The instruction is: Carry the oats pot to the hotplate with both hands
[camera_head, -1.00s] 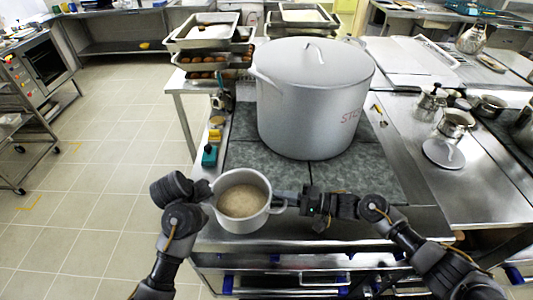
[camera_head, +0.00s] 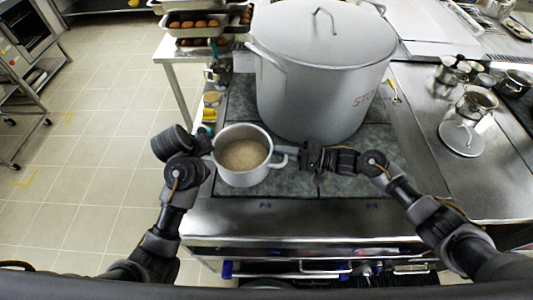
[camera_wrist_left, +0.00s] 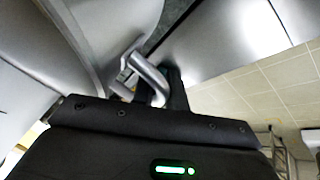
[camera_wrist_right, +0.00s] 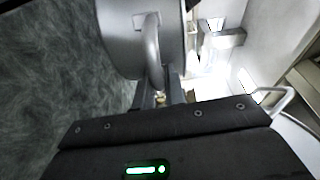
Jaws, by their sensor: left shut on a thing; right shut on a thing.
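The oats pot (camera_head: 243,179) is a small light-grey pot with pale oats inside, upright between my two grippers at the front left of the dark hotplate (camera_head: 350,187). My left gripper (camera_head: 209,150) is shut on its left handle; this handle (camera_wrist_left: 150,78) shows in the left wrist view. My right gripper (camera_head: 287,156) is shut on its right handle; that handle (camera_wrist_right: 153,55) shows in the right wrist view. The pot overlaps the hotplate's front left part in the head view. I cannot tell whether its base touches the surface.
A large lidded stockpot (camera_head: 322,85) stands just behind the oats pot on the hotplate. Bottles and jars (camera_head: 211,106) line the left edge. Small metal pots (camera_head: 474,103) and a lid (camera_head: 461,139) are on the right counter. Dark plate surface is free at the right front.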

